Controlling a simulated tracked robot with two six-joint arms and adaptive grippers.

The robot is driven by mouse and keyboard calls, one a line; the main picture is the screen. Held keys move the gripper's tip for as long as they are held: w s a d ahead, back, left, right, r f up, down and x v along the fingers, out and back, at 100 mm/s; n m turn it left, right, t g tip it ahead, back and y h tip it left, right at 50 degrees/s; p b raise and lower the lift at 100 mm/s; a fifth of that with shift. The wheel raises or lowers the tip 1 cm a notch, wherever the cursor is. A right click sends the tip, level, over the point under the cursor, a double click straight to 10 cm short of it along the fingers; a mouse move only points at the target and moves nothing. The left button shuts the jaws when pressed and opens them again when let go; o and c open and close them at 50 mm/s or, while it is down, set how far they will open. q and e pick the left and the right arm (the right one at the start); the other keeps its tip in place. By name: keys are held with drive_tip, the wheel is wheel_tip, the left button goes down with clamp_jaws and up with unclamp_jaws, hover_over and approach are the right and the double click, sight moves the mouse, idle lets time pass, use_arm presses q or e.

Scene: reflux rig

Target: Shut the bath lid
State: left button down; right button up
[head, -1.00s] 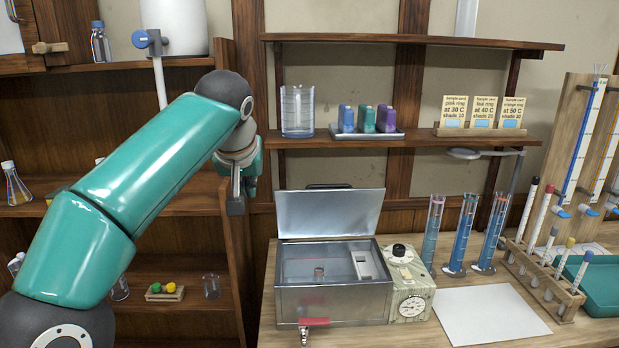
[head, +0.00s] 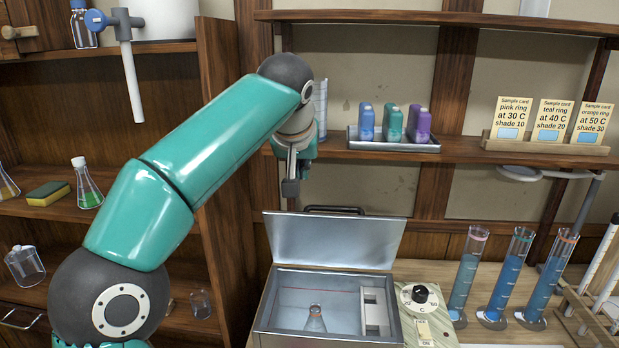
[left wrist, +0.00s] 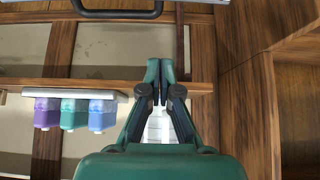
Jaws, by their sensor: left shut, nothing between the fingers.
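The metal bath (head: 262,322) stands on the bench with its lid (head: 335,243) raised and tilted back. A dark handle (head: 335,209) runs along the lid's upper edge; it also shows at the top of the left wrist view (left wrist: 117,14). My left gripper (head: 290,190) is shut and empty, its fingers pointing down just above the lid's upper left corner, apart from the handle. Its closed fingertips show in the left wrist view (left wrist: 162,66). A small flask (head: 315,319) stands inside the bath, left of a white slotted block (head: 375,311). My right gripper is out of view.
A shelf above the bath holds a tray of coloured bottles (head: 394,124) and sample cards (head: 543,122), close to my left gripper. A control box (head: 424,312) and several blue cylinders (head: 505,285) stand right of the bath. A wooden cabinet side (head: 222,150) is at left.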

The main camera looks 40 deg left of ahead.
use_arm(q)
hover_over(305, 211)
drive_tip(key=f, duration=0.6)
drive_tip(key=shift+w+a+f, duration=0.3)
drive_tip(key=shift+w+a, duration=0.05)
drive_tip(key=shift+w, duration=0.05)
drive_tip(key=shift+s+d+f, duration=0.4)
drive_tip(key=shift+s+d, duration=0.05)
drive_tip(key=shift+s, duration=0.25)
drive_tip(key=shift+s+d+f, duration=0.4)
drive_tip(key=shift+s+d, duration=0.05)
drive_tip(key=shift+s, duration=0.25)
drive_tip(key=shift+f, duration=0.15)
drive_tip(key=shift+s, duration=0.15)
